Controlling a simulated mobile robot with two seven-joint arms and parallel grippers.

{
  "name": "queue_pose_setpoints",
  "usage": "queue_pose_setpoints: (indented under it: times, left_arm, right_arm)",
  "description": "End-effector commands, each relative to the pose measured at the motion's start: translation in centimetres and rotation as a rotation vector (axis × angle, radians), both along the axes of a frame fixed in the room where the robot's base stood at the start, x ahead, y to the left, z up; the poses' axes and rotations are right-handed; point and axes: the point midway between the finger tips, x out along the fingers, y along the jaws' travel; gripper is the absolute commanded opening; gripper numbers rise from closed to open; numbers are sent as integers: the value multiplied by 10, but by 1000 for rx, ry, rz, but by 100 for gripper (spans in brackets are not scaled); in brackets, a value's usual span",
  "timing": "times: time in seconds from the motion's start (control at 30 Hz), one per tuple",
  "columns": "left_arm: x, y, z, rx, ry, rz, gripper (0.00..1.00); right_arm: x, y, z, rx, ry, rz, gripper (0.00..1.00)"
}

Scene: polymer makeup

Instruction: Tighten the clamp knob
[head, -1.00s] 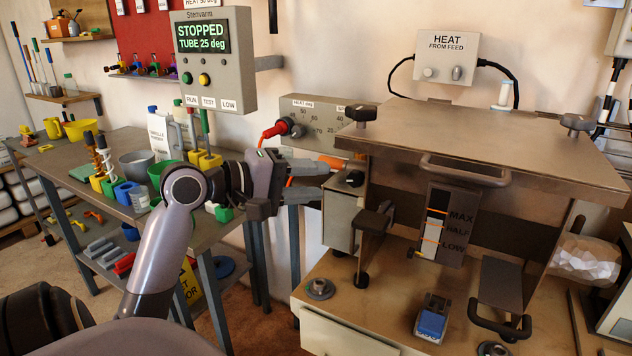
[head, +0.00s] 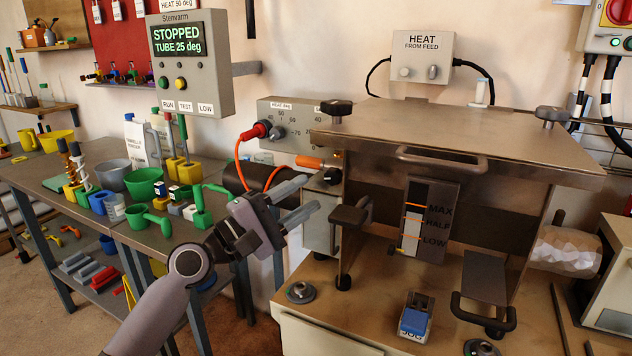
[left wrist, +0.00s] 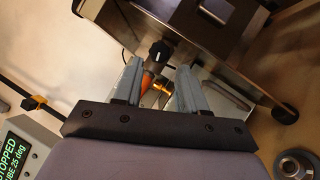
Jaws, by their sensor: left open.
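A black knob with a pale mark (head: 332,176) sits on the left side of the metal machine, beside an orange nozzle-like part (head: 309,162). I take it for the clamp knob, but cannot be sure. In the left wrist view the knob (left wrist: 160,50) lies beyond the fingertips, with the orange part (left wrist: 151,82) and a brass ring (left wrist: 162,88) showing between the fingers. My left gripper (head: 312,199) is open and empty, below and left of the knob, apart from it. It also shows in the left wrist view (left wrist: 158,76). My right gripper is not in view.
Black knobs also stand on the lid's left (head: 336,107) and right (head: 551,114) corners. A dark pipe (head: 250,177) and an orange cable (head: 239,160) lie behind my left gripper. A cluttered workbench (head: 40,185) stands left. A blue-and-grey block (head: 414,318) sits on the machine's bench.

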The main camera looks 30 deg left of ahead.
Motion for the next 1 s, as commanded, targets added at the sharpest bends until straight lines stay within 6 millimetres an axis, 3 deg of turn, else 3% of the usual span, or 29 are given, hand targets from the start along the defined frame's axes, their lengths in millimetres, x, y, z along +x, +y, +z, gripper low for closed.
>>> queue_pose_setpoints:
  times: [0.33, 0.73, 0.77, 0.87, 1.0]
  left_arm:
    - [37, -18, 14, 0, 0, 0, 41]
    - [43, -21, 14, 1, 0, 0, 41]
    - [43, -21, 14, 1, 0, 0, 35]
    - [43, -21, 14, 1, 0, 0, 2]
    - [43, -21, 15, 4, 0, 0, 1]
  right_arm:
    - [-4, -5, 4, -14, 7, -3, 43]
    - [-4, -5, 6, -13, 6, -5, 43]
    - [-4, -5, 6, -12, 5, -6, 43]
    - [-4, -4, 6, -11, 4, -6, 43]
    - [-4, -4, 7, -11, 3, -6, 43]
